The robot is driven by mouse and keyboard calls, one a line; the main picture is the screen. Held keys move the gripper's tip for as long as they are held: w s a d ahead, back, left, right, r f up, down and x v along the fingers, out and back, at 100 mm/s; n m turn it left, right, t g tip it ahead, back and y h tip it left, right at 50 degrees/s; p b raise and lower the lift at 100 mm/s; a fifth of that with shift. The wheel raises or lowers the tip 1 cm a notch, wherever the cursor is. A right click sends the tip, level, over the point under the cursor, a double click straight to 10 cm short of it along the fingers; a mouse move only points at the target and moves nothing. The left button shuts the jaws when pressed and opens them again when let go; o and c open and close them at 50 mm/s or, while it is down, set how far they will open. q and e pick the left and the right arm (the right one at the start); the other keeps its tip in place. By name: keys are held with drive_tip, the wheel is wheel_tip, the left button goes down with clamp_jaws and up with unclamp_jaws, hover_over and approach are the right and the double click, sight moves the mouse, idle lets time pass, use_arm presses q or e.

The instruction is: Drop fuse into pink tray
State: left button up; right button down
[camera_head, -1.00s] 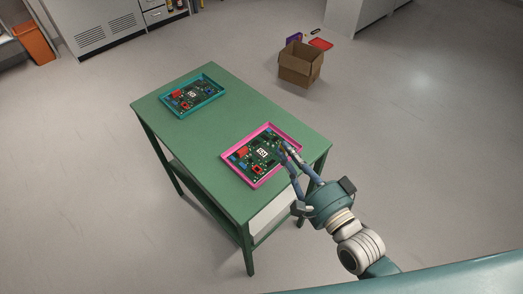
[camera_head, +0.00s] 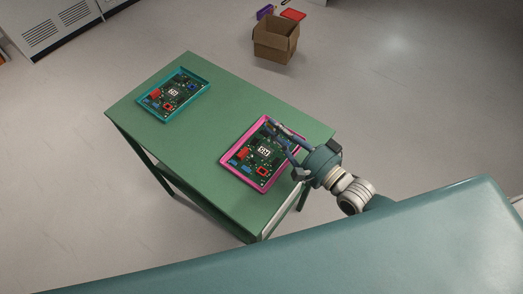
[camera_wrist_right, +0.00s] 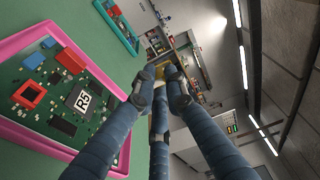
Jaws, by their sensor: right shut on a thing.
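The pink tray (camera_head: 228,164) lies on the near right part of the green table and holds a green circuit board (camera_head: 249,163). The pink tray (camera_wrist_right: 86,56) also shows at left in the right wrist view. My right gripper (camera_head: 274,129) is over the right side of this tray in the head view. In the right wrist view its fingers (camera_wrist_right: 160,84) are closed together on a small yellowish piece (camera_wrist_right: 163,68), which looks like the fuse. The fingers hide most of it. My left gripper is not in view.
A teal tray (camera_head: 203,93) with another circuit board lies at the far left of the green table (camera_head: 190,175). An open cardboard box (camera_head: 274,42) stands on the floor behind. Bare table top lies between the trays.

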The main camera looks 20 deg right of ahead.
wheel_tip(320, 180, down, 5)
drive_tip(key=b, duration=0.4)
drive_tip(key=shift+f, duration=0.15)
drive_tip(key=c, duration=1.7)
unclamp_jaws()
drive_tip(key=v, duration=1.2)
drive_tip(key=shift+s, duration=0.1)
